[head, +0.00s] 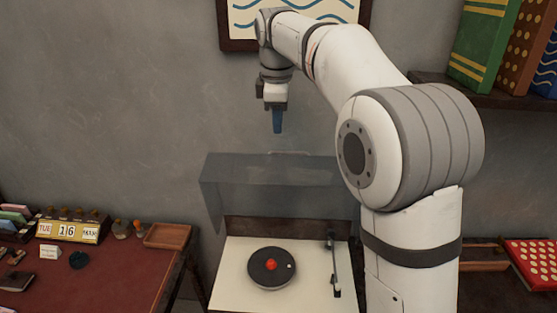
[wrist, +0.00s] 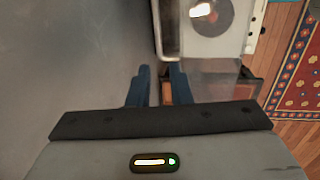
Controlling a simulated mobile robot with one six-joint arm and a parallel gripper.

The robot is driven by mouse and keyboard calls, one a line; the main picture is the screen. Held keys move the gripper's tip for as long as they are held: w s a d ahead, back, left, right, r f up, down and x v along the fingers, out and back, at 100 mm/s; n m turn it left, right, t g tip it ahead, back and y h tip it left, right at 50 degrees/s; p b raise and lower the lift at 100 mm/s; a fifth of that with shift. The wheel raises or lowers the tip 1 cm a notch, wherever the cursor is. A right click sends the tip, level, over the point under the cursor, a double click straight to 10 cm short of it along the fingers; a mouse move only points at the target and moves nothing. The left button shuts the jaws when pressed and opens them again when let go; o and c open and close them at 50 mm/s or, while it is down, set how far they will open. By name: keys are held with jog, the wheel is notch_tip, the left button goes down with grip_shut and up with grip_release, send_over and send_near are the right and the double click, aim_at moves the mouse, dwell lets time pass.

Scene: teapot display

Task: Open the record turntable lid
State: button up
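The record turntable has a cream deck (head: 232,268) with a dark round platter (head: 271,268), a red-orange centre and a tonearm (head: 334,262) at its right. Its clear smoky lid (head: 245,185) stands raised at the back of the deck, tilted up toward the wall. My gripper (head: 277,130) points down above the lid's top edge, apart from it in the head view. In the wrist view my gripper (wrist: 160,70) shows two blue fingers with a gap between them and nothing held. The platter (wrist: 212,14) shows at the top there, partly under glare.
A dark red desk (head: 110,275) stands to the left, with a calendar (head: 68,230) and a wooden tray (head: 168,236). A shelf with books (head: 485,40) is at upper right. The grey wall (head: 120,100) is close behind. A patterned rug (wrist: 298,75) lies on the floor.

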aim_at(278, 153)
jog(key=shift+w+f, duration=0.2)
jog(key=shift+f, duration=1.05)
jog(key=shift+w+f, duration=0.25)
jog(key=shift+f, duration=1.05)
jog(key=shift+w+f, duration=0.2)
jog(key=shift+f, duration=1.05)
jog(key=shift+c, duration=0.4)
grip_shut()
jog(key=shift+r, duration=0.1)
